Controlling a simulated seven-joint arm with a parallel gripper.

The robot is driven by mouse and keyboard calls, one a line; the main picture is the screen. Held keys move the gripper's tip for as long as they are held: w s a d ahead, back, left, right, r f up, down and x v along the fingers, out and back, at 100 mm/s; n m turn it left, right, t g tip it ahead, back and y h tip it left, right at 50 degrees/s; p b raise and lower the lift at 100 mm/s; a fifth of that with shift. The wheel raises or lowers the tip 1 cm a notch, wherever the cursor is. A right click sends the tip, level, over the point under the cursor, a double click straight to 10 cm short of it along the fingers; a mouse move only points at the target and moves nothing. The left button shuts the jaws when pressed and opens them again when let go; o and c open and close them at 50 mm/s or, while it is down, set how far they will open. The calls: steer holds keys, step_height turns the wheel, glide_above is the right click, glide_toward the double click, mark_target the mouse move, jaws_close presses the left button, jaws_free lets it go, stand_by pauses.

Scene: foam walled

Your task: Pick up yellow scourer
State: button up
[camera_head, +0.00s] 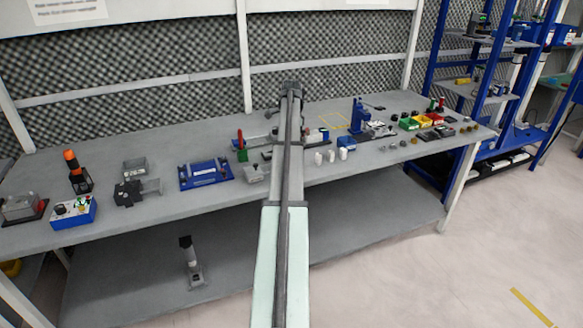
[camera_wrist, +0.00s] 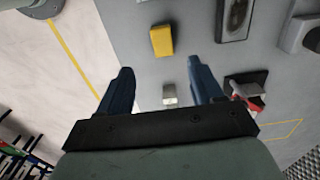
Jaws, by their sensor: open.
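The yellow scourer (camera_wrist: 162,40) shows in the wrist view as a small yellow block on the grey bench top (camera_wrist: 130,50). It lies beyond the fingertips, between their lines and apart from both. My gripper (camera_wrist: 160,80) is open, with its two dark blue fingers spread and nothing held between them. In the head view my arm reaches out over the bench and hides part of it. I cannot make out the scourer there.
A small pale block (camera_wrist: 169,94) lies between my fingers' lines. A dark device with a red part (camera_wrist: 245,95) stands close by the right finger. A dark-framed item (camera_wrist: 235,18) lies right of the scourer. In the head view, a blue fixture (camera_head: 206,173) stands left of my arm.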

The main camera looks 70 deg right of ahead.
steer(key=f, duration=1)
steer(key=shift+w+d+f, duration=0.1)
steer(key=shift+d+f, duration=0.1)
steer(key=shift+f, duration=0.15)
steer(key=c, duration=1.1)
